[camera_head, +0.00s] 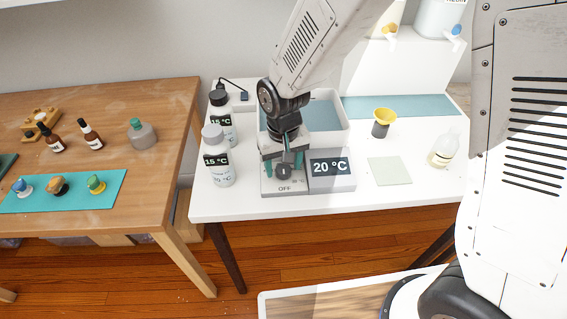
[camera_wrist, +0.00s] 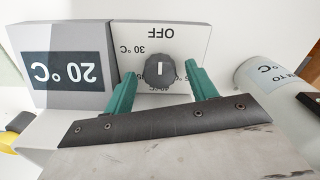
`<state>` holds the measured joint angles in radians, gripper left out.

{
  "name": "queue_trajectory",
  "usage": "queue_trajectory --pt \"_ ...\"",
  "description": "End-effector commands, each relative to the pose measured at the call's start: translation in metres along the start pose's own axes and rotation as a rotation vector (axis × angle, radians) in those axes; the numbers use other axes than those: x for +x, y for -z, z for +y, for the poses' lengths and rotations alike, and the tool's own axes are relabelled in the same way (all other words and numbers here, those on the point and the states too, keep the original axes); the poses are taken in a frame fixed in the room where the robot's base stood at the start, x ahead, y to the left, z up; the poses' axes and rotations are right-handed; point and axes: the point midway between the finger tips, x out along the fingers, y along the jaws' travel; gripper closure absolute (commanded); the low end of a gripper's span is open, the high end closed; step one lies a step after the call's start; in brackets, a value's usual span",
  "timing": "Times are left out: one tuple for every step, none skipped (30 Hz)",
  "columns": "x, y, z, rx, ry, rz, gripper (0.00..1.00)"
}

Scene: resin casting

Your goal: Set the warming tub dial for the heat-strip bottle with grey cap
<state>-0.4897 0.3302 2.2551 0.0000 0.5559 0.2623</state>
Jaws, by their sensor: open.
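The warming tub (camera_head: 337,128) stands on the white table, with a control box at its front. The box's display (camera_head: 330,166) reads 20 °C and also shows upside down in the wrist view (camera_wrist: 68,72). The dark round dial (camera_wrist: 159,72) has a white mark on the side toward OFF. My gripper (camera_wrist: 161,84) is open, its green fingers on either side of the dial; contact is unclear. The grey-capped bottle (camera_head: 218,170) stands left of the box. Its dark strip reads 15 °C, and its lower label appears to read 20 °C.
A black-capped bottle (camera_head: 220,125), also reading 15 °C, stands behind the grey-capped one. A yellow funnel (camera_head: 385,115) on a dark cup, a pale square mat (camera_head: 390,170) and a clear bottle (camera_head: 443,150) are at right. A wooden table (camera_head: 140,185) stands left.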

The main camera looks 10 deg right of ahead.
Motion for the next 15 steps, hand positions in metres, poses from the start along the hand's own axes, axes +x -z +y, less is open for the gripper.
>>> queue_trajectory --pt "-0.0001 0.0000 -0.0001 0.000 0.000 0.000 0.43" --pt "-0.0002 0.0000 -0.0001 0.000 0.000 0.000 0.43" --pt "-0.0002 0.0000 -0.0001 0.000 0.000 0.000 0.54" --pt "-0.0002 0.0000 -0.0001 0.000 0.000 0.000 0.63" --pt "-0.0002 0.0000 -0.0001 0.000 0.000 0.000 0.71" --pt "-0.0002 0.0000 -0.0001 0.000 0.000 0.000 0.82" --pt "-0.0003 0.0000 -0.0001 0.000 0.000 0.000 0.88" --pt "-0.0003 0.0000 -0.0001 0.000 0.000 0.000 0.88" --pt "-0.0003 0.0000 -0.0001 0.000 0.000 0.000 0.88" --pt "-0.0003 0.0000 -0.0001 0.000 0.000 0.000 0.88" --pt "-0.0003 0.0000 -0.0001 -0.001 0.000 0.000 0.88" --pt "-0.0004 0.0000 -0.0001 -0.003 0.000 0.000 0.88" --pt "-0.0004 0.0000 -0.0001 -0.005 0.000 0.000 0.88" --pt "-0.0004 0.0000 -0.0001 -0.008 0.000 0.000 0.88" --pt "-0.0004 0.0000 -0.0002 -0.015 0.000 0.000 0.88"
